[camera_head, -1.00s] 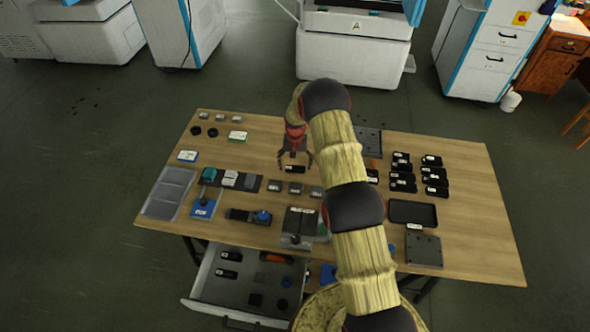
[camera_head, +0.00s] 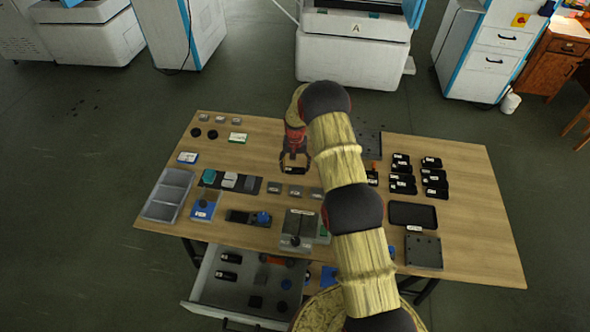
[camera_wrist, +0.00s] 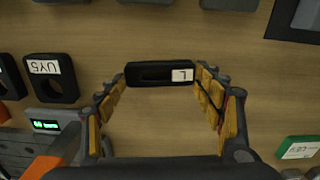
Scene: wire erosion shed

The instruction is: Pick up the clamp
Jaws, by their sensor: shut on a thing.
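The clamp is a small black bar (camera_wrist: 145,74) with a slot and a white label. In the wrist view it lies crosswise between my fingertips, one at each end. In the head view the black piece (camera_head: 293,169) is at the tips of my gripper (camera_head: 294,171), over the middle of the wooden table (camera_head: 465,245). My gripper also shows in the wrist view (camera_wrist: 160,77), its yellow-padded fingers closed on the bar's ends. I cannot tell whether the bar touches the table.
Grey blocks (camera_head: 274,188) sit just in front of my gripper. Several black labelled pieces (camera_head: 403,180) stand in rows at the right, near a black tray (camera_head: 413,205). A drawer (camera_head: 203,282) is open at the front left. A black piece marked UY5 (camera_wrist: 69,82) lies left in the wrist view.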

